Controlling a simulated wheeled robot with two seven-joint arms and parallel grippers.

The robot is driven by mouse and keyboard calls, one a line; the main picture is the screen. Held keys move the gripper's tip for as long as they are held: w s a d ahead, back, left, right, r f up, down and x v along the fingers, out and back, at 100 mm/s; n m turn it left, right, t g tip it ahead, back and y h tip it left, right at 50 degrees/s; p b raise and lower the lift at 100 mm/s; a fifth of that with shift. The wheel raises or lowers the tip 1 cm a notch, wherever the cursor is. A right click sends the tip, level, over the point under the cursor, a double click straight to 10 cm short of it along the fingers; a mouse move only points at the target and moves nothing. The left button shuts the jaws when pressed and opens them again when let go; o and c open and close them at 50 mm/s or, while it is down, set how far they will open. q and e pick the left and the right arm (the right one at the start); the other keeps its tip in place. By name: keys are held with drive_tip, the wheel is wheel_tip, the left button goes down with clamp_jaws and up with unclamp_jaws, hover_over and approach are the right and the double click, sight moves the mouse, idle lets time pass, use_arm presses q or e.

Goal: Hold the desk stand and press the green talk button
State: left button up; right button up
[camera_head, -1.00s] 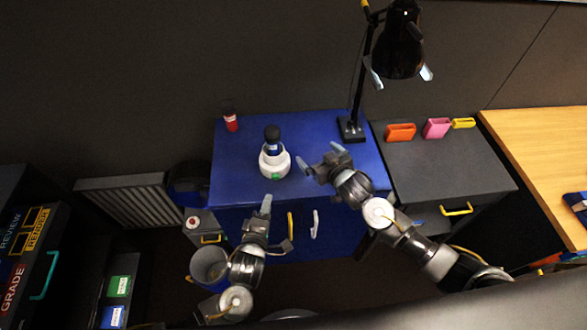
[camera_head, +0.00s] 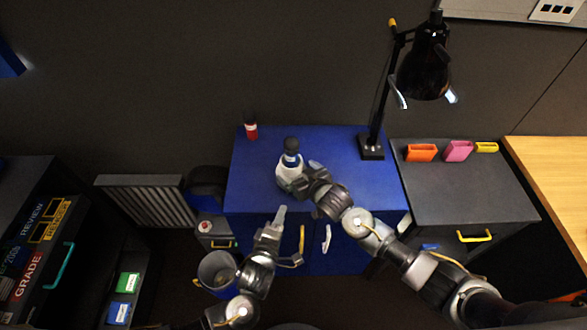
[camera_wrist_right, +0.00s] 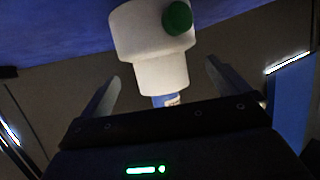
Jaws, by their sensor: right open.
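The white desk stand (camera_head: 286,178) with a dark top (camera_head: 291,146) stands upright on the blue cabinet top. My right gripper (camera_head: 298,188) is at the stand's near right side. In the right wrist view the white stand (camera_wrist_right: 155,45) shows inverted, with the round green talk button (camera_wrist_right: 177,18) on its wide part. There my open right fingers (camera_wrist_right: 162,85) lie on either side of the narrower part, with gaps visible. In the head view the button is hidden. My left gripper (camera_head: 279,217) is in front of the cabinet's near edge, apart from the stand; its jaw state is unclear.
A grey cabinet with orange (camera_head: 421,153), pink (camera_head: 459,151) and yellow (camera_head: 486,147) holders adjoins on the right.

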drive_tip(key=shift+x, duration=2.05)
